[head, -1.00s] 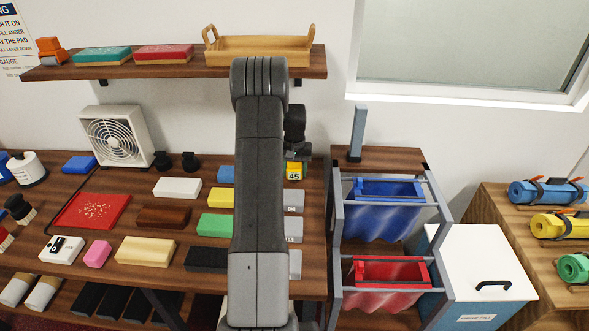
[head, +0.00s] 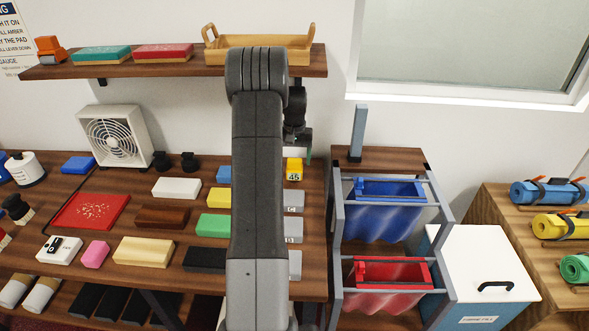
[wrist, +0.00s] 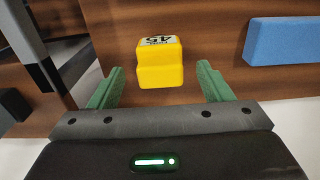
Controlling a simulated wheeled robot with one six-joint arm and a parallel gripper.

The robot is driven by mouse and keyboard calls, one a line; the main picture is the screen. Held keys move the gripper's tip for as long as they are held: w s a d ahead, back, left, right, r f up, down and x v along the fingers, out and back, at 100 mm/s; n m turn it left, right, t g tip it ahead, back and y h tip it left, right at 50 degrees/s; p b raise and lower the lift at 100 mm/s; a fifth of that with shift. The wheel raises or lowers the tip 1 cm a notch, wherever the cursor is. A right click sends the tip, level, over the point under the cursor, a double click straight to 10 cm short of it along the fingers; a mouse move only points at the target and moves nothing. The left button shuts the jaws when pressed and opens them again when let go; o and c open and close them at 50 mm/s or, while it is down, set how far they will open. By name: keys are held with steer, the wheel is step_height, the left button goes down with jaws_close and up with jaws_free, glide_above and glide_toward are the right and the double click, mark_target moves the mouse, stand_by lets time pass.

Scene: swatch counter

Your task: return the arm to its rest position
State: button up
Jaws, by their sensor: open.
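My arm rises in the middle of the head view, and my gripper (head: 308,154) shows small behind it, above the back right of the counter. In the wrist view my gripper (wrist: 160,85) has its two green fingers wide apart with nothing held between them. A yellow block marked 45 (head: 294,170) stands on the counter (head: 140,190) below the gripper. It also shows in the wrist view (wrist: 160,65), ahead of and between the fingers, apart from both.
A blue block (wrist: 285,41) lies beside the yellow one. Several coloured blocks and a red tray (head: 72,212) cover the counter. A white fan (head: 115,137) stands at the back. A shelf (head: 185,66) hangs above. A rack with a blue bin (head: 388,212) and red bin (head: 390,285) stands right.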

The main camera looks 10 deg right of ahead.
steer(key=shift+r, duration=1)
